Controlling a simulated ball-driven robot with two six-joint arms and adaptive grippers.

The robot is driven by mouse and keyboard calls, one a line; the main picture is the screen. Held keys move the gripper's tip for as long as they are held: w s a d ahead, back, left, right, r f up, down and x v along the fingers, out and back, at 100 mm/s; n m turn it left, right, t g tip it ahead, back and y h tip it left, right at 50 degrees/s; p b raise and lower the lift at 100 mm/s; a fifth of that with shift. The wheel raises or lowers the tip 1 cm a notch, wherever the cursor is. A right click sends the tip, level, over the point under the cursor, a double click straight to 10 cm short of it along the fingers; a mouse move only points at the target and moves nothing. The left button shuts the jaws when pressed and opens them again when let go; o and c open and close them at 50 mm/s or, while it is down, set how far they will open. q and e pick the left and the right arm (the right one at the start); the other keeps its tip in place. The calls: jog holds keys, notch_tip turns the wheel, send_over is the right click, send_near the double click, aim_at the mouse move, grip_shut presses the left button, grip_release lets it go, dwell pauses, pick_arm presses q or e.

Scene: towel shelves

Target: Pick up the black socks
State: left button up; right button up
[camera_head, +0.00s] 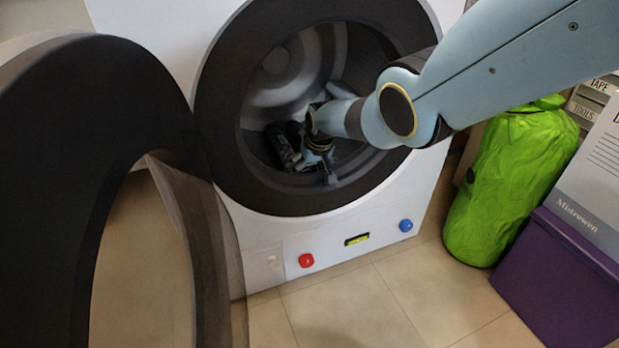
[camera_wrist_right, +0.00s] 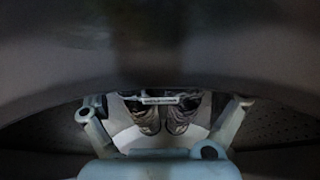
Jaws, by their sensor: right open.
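Dark socks (camera_head: 284,146) lie low inside the washing machine drum, on the left of my gripper in the head view. Greyish cloth shows behind the gripper and its own outline is unclear. My right gripper (camera_head: 323,165) has reached through the round door opening and is inside the drum, close beside the socks. In the right wrist view, the open right gripper (camera_wrist_right: 163,106) has its fingers spread left and right. Two dark, sock-like shapes (camera_wrist_right: 180,117) show ahead between the fingers. I cannot tell whether the fingers touch them. My left gripper is not in view.
The white washing machine (camera_head: 262,236) has a thick black door rim (camera_head: 222,110) close around my arm. Its open black door (camera_head: 48,190) fills the left side. A green bag (camera_head: 510,185) and a purple box (camera_head: 560,275) stand at right. The floor in front is clear.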

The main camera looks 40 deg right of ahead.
jog(key=c, duration=1.1)
jog(key=shift+r, duration=0.1)
